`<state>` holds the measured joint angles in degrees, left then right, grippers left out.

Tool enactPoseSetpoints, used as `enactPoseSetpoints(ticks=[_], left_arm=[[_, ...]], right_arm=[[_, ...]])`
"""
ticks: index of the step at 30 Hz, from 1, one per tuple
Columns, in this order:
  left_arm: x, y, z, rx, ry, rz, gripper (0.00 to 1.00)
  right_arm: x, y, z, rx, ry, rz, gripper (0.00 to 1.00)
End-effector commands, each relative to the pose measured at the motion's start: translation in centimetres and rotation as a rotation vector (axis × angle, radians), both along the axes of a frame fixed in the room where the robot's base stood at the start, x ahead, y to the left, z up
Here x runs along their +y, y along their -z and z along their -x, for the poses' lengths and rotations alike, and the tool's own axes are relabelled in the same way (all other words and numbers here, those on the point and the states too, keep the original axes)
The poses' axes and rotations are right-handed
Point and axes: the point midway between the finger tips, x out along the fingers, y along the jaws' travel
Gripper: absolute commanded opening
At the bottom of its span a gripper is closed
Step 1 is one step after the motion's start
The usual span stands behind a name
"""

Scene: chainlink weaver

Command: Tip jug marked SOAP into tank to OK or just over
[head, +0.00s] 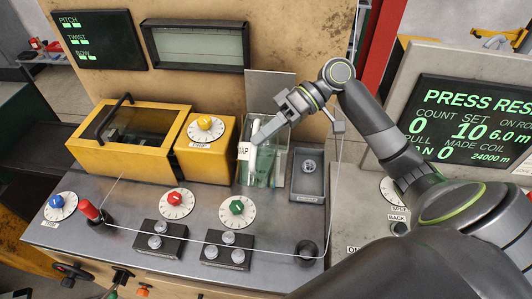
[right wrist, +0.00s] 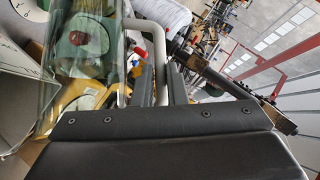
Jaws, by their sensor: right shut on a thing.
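The jug (head: 243,152) has a white label of which I read "OAP"; its first letter is cut off or hidden. It has a pale tube handle, which also shows in the right wrist view (right wrist: 158,62). My right gripper (head: 258,135) is shut on this handle, its dark fingers on either side of it in the wrist view. The clear-walled tank (head: 279,165), with green at its lower part, stands at the same spot in the head view. Jug and tank overlap there, and I cannot tell the jug's exact tilt or the liquid level. No OK mark is readable. My left gripper is out of view.
A yellow box with a dial (head: 205,127) stands left of the tank, beside a yellow windowed cover (head: 130,140). A grey tray (head: 309,174) lies to the right. Dials and knob blocks (head: 228,250) fill the bench front, with a thin line strung across. A screen (head: 475,120) stands right.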

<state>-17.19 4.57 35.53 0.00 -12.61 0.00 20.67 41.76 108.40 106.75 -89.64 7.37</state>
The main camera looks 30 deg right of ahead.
Motion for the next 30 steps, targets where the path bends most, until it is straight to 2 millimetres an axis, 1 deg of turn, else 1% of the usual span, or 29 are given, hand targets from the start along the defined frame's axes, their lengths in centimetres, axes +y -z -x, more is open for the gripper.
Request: enactPoseSetpoints(ticks=[11,30], left_arm=[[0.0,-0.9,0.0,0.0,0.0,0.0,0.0],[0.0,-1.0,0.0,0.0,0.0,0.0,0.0]], right_arm=[[-0.2,-0.8,-0.4,0.034,-0.001,-0.029,0.0],[-0.2,-0.8,-0.4,0.042,-0.001,-0.035,0.0]])
